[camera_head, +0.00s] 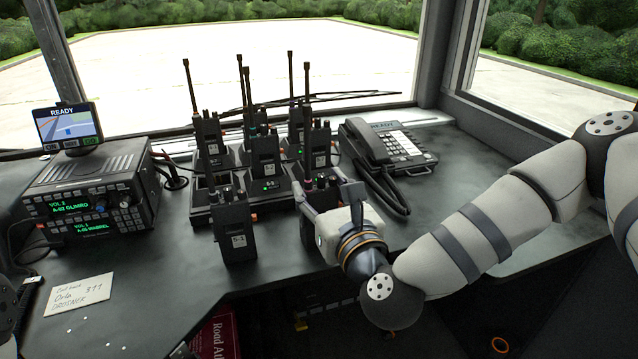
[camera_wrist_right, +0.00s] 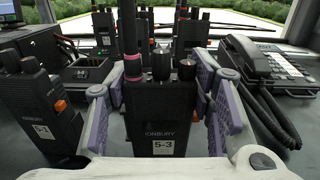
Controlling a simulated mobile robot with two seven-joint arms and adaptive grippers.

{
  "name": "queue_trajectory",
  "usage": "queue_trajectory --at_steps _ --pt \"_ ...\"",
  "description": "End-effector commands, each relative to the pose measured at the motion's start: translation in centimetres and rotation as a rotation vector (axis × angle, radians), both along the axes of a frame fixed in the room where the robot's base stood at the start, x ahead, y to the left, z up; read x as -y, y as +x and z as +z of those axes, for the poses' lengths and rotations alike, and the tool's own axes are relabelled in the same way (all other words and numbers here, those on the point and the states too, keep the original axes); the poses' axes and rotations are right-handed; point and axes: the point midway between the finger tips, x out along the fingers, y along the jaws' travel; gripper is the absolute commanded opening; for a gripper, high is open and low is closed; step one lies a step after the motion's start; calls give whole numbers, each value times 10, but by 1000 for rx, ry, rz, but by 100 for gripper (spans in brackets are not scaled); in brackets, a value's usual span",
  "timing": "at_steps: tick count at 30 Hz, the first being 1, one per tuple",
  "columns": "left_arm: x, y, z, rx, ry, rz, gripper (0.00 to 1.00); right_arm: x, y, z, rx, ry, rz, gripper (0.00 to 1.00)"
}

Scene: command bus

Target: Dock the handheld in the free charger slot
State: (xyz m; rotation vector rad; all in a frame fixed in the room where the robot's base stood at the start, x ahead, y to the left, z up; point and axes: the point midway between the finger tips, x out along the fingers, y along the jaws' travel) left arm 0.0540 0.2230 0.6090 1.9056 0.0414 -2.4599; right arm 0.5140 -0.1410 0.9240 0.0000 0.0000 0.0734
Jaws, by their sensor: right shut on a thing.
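My right gripper (camera_head: 323,190) is shut on a black handheld, seen best in the right wrist view (camera_wrist_right: 160,118). That handheld is upright, labelled 5-3, with a pink ring on its antenna; the purple finger pads grip its sides. In the head view it is partly hidden by the gripper, at the charger's front right. The black charger (camera_head: 201,217) holds several upright handhelds. An empty slot (camera_head: 203,183) shows at its front left, also in the right wrist view (camera_wrist_right: 82,74). Another handheld (camera_head: 236,238), labelled 5-1, stands in front of the charger. My left gripper is out of view.
A desk phone (camera_head: 385,150) with a coiled cord stands right of the charger, close to my right gripper. A radio console (camera_head: 90,195) with a small screen (camera_head: 68,125) stands at left. A note card (camera_head: 80,294) lies front left. Tall antennas rise from the charger.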

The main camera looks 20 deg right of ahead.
Motion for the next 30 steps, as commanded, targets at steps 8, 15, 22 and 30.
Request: queue_trajectory --at_steps 8,15,22,30 --pt "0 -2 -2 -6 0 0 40 0 0 -4 0 0 0 55" --pt "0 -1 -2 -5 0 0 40 0 0 -3 1 0 0 69" --pt "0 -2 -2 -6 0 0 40 0 -5 -4 -2 1 2 69" --pt "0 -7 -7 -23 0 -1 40 12 -66 -7 -10 2 3 69"
